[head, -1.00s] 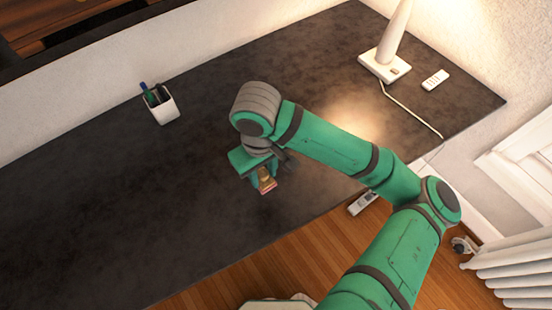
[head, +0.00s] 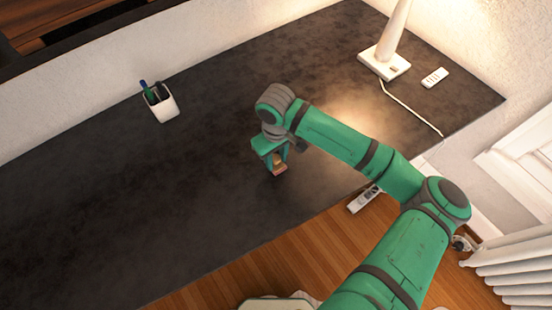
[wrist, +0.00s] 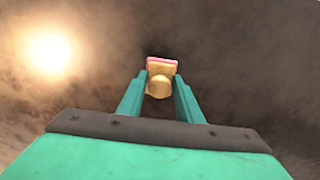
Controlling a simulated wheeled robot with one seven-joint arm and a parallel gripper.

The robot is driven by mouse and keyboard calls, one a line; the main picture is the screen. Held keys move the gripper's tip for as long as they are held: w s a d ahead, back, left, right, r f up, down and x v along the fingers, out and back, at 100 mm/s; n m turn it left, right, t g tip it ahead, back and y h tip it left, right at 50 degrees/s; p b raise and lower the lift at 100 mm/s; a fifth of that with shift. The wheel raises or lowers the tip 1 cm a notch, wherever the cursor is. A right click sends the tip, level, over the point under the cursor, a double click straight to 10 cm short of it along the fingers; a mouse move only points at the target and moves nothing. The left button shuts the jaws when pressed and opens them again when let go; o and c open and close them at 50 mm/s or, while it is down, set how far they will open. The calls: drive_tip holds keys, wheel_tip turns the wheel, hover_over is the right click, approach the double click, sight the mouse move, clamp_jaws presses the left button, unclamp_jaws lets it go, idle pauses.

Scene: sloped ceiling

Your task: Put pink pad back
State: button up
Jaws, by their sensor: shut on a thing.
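My gripper (head: 277,165) is shut on a small tan piece with a pink-red layer at its end, which I take for the pink pad (head: 279,168). In the wrist view the pad (wrist: 162,65) sticks out past the green fingers (wrist: 160,88), with its rounded tan knob between them and the pink edge facing away. It is over the dark desk (head: 190,210), right of the desk's middle. I cannot tell how far it is above the surface. No matching holder or spot for the pad shows.
A white cup (head: 161,104) with pens stands at the back left. A white lamp (head: 386,60), its cord and a small remote (head: 435,77) are at the back right. A pale handset (head: 363,199) lies by the front edge. The desk's left and middle are clear.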

drive_tip(key=shift+f, duration=0.35)
drive_tip(key=o, duration=1.2)
